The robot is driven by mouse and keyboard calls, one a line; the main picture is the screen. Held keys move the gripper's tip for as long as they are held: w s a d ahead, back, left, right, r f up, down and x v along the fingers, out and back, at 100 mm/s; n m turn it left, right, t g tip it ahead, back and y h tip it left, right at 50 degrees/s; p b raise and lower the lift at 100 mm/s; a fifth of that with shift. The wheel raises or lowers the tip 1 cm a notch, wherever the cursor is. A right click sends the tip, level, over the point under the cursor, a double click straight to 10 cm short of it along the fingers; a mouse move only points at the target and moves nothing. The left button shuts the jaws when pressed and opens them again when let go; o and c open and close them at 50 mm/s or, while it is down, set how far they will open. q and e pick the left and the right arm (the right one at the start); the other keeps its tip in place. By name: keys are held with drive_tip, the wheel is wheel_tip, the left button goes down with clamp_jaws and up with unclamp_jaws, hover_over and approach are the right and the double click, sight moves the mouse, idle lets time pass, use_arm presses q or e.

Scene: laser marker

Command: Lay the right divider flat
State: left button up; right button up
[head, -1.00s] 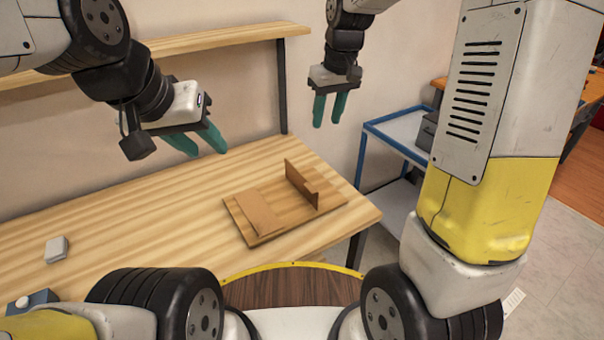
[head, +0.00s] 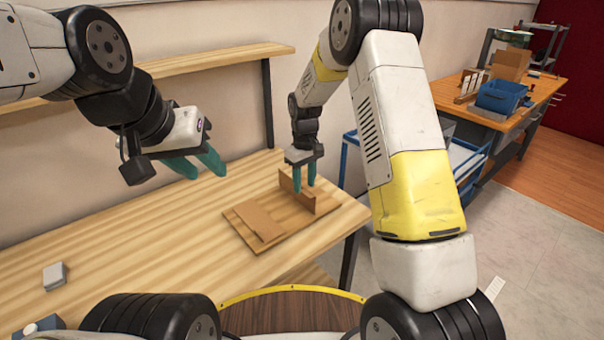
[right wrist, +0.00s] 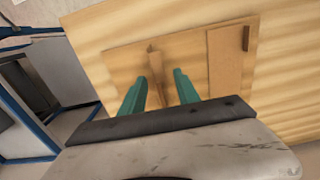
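The right divider (head: 292,190) is a thin brown panel standing upright on the right part of a wooden board (head: 318,215). The left divider (head: 262,222) lies flat on the board's left part. My right gripper (head: 304,184) is open at the upright divider. In the right wrist view, the divider (right wrist: 155,66) stands between the two green fingers of the gripper (right wrist: 155,86), with a gap on each side. My left gripper (head: 205,168) is open and empty above the table, left of the board.
The wooden table (head: 150,235) is mostly clear left of the board. A small grey box (head: 55,275) lies at its left front. A shelf (head: 200,65) runs along the wall behind. A blue cart (head: 465,160) stands right of the table.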

drive_tip(key=shift+f, duration=0.55)
drive_tip(key=shift+c, duration=0.5)
clamp_jaws()
idle(0.5)
